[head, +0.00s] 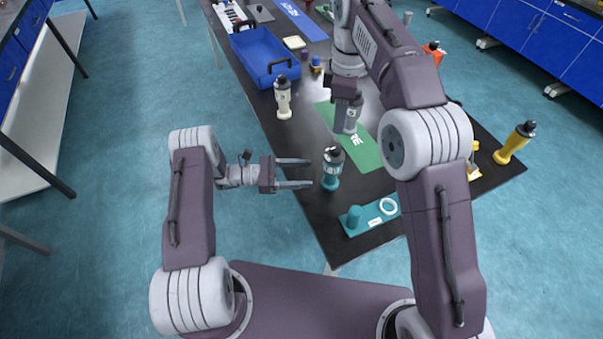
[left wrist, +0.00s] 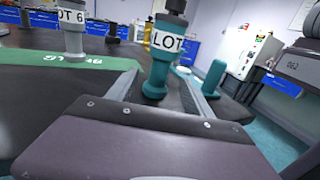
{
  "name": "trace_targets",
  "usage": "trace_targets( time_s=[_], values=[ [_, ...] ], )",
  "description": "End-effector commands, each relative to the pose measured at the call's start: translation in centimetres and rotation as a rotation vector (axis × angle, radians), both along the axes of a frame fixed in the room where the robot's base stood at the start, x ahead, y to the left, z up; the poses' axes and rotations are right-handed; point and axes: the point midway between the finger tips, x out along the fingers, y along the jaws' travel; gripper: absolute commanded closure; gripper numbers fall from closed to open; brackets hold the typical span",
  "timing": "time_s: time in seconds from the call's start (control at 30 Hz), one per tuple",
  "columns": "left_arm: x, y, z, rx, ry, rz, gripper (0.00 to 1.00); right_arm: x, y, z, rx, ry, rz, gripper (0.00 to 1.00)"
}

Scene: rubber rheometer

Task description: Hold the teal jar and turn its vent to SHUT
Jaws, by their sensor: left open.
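The teal jar (head: 331,172), with a dark cap and a white label, stands upright on the black table near its front left edge. My left gripper (head: 311,173) is open and level, its fingers pointing right at the jar. The fingertips end just short of it. In the left wrist view the teal jar (left wrist: 160,68) shows between the two fingers, its top cut off by the picture edge. The vent's setting is too small to read. My right gripper (head: 347,92) is over a grey jar (head: 351,118) on the green mat; its fingers are hidden, so its grip is unclear.
A teal mat (head: 362,226) with a teal peg (head: 354,216) and a white ring (head: 389,206) lies at the front. A cream jar (head: 283,100), a blue tray (head: 262,58) and the green mat (head: 366,152) lie farther back. A yellow jar (head: 515,142) stands at the right.

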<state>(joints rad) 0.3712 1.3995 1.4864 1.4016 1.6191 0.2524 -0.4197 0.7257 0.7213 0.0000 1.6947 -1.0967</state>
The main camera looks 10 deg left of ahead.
Motion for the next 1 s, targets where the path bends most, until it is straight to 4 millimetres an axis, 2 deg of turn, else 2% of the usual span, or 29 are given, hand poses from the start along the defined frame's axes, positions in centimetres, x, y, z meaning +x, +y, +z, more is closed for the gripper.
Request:
trace_targets(
  time_s=[0.07, 0.4, 0.5, 0.83, 0.87, 1.0],
  values=[
    [0.1, -0.7, 0.0, 0.001, 0.0, -0.004, 0.4, 0.0, 0.0, 0.0, 0.0, 0.0, 0.0, 0.64],
    [1.2, -7.1, 0.0, 0.004, 0.001, -0.007, 0.4, 0.0, 0.0, 0.0, 0.0, 0.0, 0.0, 0.64],
    [1.4, -8.2, 0.0, 0.004, 0.001, -0.006, 0.4, 0.0, 0.0, 0.0, 0.0, 0.0, 0.0, 0.64],
    [1.6, -8.9, 0.0, 0.004, 0.001, -0.004, 0.4, 0.0, 0.0, 0.0, 0.0, 0.0, 0.0, 0.64],
    [1.6, -8.9, 0.0, 0.004, 0.001, -0.004, 0.43, 0.0, 0.0, 0.0, 0.0, 0.0, 0.0, 0.64],
    [1.6, -8.9, 0.0, 0.004, 0.001, -0.004, 0.82, 0.0, 0.0, 0.0, 0.0, 0.0, 0.0, 0.64]
  ],
)
